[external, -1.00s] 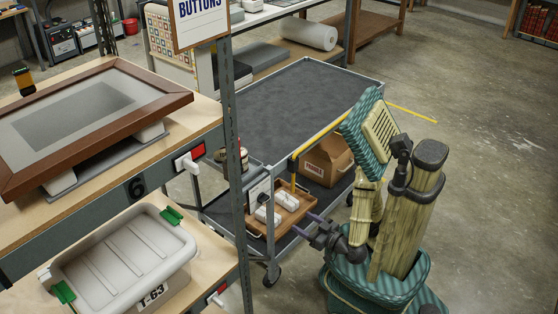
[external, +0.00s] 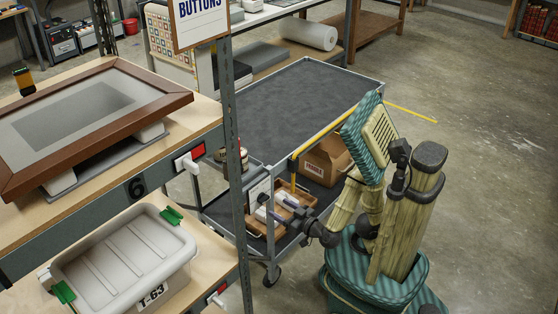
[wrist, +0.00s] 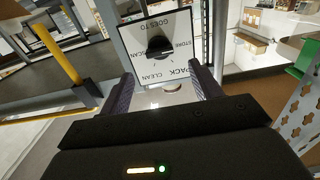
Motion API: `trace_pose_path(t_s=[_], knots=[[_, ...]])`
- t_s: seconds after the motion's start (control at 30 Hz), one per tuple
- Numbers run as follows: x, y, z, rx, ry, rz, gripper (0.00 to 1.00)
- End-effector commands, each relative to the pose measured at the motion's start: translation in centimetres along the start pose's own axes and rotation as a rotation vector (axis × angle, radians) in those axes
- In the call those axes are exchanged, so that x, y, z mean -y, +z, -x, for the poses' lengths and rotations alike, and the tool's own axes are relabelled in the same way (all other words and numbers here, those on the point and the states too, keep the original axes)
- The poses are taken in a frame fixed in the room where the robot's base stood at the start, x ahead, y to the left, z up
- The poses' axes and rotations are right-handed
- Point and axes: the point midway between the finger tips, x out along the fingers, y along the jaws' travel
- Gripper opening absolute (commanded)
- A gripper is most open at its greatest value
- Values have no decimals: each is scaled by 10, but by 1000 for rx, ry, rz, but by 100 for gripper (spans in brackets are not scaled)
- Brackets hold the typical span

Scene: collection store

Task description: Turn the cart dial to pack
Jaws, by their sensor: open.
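The cart dial is a black knob (wrist: 161,48) on a white square plate (wrist: 135,48).
The cart (external: 300,98) has a grey top and yellow rail. Its lower shelf holds a cardboard box (external: 327,160) and a wooden tray (external: 284,220). A shelf with a grey lidded tub (external: 125,250) stands left. Open floor lies right.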

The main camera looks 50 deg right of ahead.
Motion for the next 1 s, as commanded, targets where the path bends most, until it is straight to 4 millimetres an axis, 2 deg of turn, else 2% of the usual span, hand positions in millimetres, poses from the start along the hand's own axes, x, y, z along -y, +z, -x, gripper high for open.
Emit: trace_pose_path(t_s=[0.2,0.4,0.77,1.0], knots=[[-1,3,-40,-1,5,-2,64],[0,2,-65,0,2,-1,64],[0,0,-72,-1,-1,1,64],[0,0,-71,-1,-1,1,19]])
